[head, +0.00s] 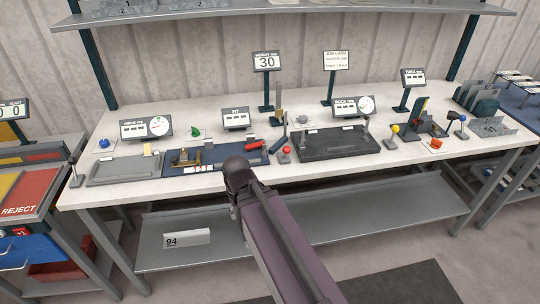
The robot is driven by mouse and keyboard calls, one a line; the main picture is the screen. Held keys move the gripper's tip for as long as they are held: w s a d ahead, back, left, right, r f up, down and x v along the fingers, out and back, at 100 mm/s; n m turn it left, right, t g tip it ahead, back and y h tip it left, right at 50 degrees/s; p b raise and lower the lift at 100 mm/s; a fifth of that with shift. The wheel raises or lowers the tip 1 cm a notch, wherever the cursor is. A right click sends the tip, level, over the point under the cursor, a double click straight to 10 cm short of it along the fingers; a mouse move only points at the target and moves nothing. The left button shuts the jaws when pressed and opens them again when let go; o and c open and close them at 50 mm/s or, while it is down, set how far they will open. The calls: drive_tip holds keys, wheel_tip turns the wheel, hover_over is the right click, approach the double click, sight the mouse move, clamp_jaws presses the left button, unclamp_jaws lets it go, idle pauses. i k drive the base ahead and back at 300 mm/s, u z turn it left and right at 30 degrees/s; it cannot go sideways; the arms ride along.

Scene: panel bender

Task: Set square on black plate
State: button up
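The black plate (325,148) lies on the white bench, right of centre, and its flat top looks mostly bare. I cannot surely pick out the square. An upright tan and grey piece (278,100) stands behind the gap between the blue mat and the plate; it is too small to name. A dark upright piece with a yellow mark (419,106) stands right of the plate. My arm rises from the bottom centre and bends at a dark joint in front of the bench. My gripper does not show.
A grey tray (125,170) and a blue mat (228,155) with small parts lie left of the plate. A red-topped post (285,151) stands at the plate's left and a yellow-topped one (394,130) at its right. Displays, including a "30" sign (266,61), stand behind. A shelf hangs above.

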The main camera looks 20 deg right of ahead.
sight(335, 140)
drive_tip(key=u, duration=0.35)
drive_tip(key=k, duration=0.85)
drive_tip(key=z, duration=0.75)
drive_tip(key=i, duration=1)
drive_tip(key=z, duration=0.05)
